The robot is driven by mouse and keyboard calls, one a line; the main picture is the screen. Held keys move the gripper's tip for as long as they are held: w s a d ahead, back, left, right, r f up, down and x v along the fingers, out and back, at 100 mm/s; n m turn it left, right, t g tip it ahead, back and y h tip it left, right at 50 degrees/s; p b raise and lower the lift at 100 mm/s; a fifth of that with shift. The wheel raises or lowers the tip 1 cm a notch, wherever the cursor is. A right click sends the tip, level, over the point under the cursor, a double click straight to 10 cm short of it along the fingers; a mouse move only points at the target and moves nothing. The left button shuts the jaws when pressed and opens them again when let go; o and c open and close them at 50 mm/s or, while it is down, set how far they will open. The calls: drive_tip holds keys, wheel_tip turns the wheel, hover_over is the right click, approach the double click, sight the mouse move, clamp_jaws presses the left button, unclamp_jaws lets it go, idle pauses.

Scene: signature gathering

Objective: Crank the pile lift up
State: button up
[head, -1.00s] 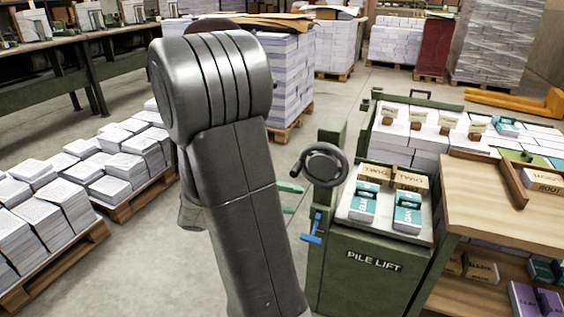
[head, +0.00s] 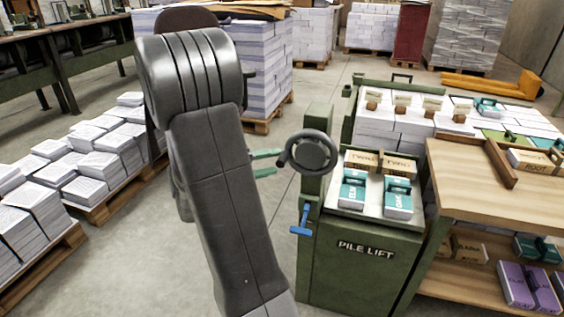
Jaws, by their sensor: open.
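The pile lift (head: 350,270) is a green cabinet marked "PILE LIFT" at the centre right. Its dark crank handwheel (head: 318,152) is on the upper left of its post, with a small knob towards the picture's left. My gripper (head: 276,162) shows as two green fingers, apart and empty, pointing right just left of the wheel. My arm hides the rest of it. I cannot tell whether a finger touches the knob. A blue T-shaped handle (head: 302,220) sits on the post below the wheel. The lift's top (head: 350,204) carries brown and teal-and-white packs.
A wooden bench (head: 470,190) with a shelf of packs stands right of the lift. A pallet (head: 110,200) of paper stacks lies on the left floor. A tall paper pile (head: 270,75) stands behind my arm. Bare floor lies between the left pallet and the lift.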

sight(282, 160)
drive_tip(key=shift+x, duration=2)
clamp_jaws()
